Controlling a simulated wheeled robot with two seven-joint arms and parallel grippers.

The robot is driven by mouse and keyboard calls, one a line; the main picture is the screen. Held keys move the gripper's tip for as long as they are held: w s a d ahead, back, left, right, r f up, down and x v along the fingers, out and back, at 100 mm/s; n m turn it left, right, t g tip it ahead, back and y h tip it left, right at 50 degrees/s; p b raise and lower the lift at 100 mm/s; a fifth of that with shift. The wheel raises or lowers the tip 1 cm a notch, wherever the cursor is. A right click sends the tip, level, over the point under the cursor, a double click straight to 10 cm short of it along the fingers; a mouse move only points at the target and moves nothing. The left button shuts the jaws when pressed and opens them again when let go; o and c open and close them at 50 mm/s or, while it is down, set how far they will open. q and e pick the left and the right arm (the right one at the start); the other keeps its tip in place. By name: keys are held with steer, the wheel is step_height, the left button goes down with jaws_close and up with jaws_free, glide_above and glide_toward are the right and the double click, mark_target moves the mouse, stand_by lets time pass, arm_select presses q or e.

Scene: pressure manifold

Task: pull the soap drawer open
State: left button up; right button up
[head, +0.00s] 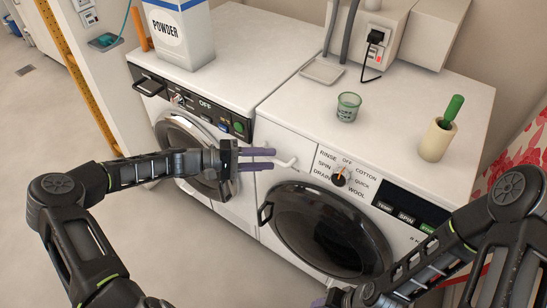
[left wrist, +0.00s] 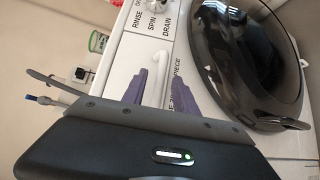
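The soap drawer (head: 285,147) is at the upper left of the right machine's front, its face level with the panel as far as I can see. Its white bar handle (head: 287,162) also shows in the left wrist view (left wrist: 161,66). My left gripper (head: 274,159) is open, with its purple fingers pointing at the handle. In the left wrist view the handle appears between the fingertips (left wrist: 162,78), with visible gaps on both sides; depth is hard to judge. My right gripper (head: 318,302) is mostly cut off at the bottom edge; only a bit of purple shows.
The right machine's round dark door (head: 330,232) is below the drawer. The left machine (head: 165,100) stands beside it. On top are a powder box (head: 180,35), a green cup (head: 348,107), a shallow tray (head: 322,70) and a brush in a holder (head: 438,138).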

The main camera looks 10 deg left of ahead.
arm_select(q)
steer(key=shift+x, duration=1.25)
jaws_close()
stand_by(0.5)
